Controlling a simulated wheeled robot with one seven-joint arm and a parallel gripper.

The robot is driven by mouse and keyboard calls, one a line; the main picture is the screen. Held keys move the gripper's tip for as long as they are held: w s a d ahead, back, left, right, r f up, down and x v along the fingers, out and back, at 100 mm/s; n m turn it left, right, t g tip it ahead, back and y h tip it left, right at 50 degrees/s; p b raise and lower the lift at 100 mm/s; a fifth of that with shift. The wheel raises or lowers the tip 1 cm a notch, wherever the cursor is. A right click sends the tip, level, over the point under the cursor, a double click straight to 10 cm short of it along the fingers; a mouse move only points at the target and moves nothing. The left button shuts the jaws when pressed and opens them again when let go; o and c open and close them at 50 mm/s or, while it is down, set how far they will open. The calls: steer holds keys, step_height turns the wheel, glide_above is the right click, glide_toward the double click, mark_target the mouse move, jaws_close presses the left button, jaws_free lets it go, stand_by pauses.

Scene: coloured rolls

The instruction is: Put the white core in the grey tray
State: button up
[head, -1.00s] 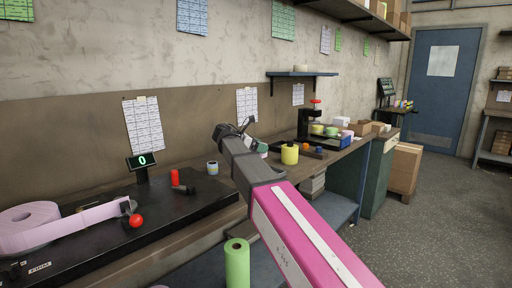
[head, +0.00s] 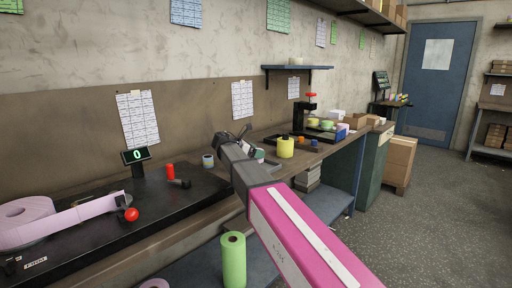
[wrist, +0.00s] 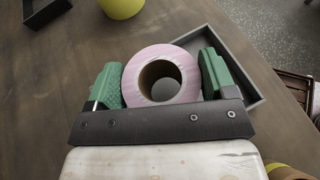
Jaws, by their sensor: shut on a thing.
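My gripper (wrist: 162,66) has its green pads on both sides of a pale pinkish-white roll (wrist: 160,52) with a brown inner ring, and is shut on it. I cannot tell whether this roll is the white core. The grey tray (wrist: 240,70) is below and to the right of the roll in the wrist view, and the roll overlaps its left part from above. The roll hides much of the tray; I cannot tell the height between them. In the head view my gripper (head: 236,138) is over the bench, with its held roll mostly hidden.
A yellow roll (head: 286,147) stands on the bench (head: 330,158) just beyond my gripper. A dark tray (wrist: 45,10) is at the wrist view's upper left. A green roll (head: 233,262) is low in front. A black machine with a large pink roll (head: 25,220) is at left.

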steer(key=shift+f, duration=0.7)
steer(key=shift+f, duration=0.55)
steer(key=o, duration=1.2)
steer(key=shift+o, duration=0.2)
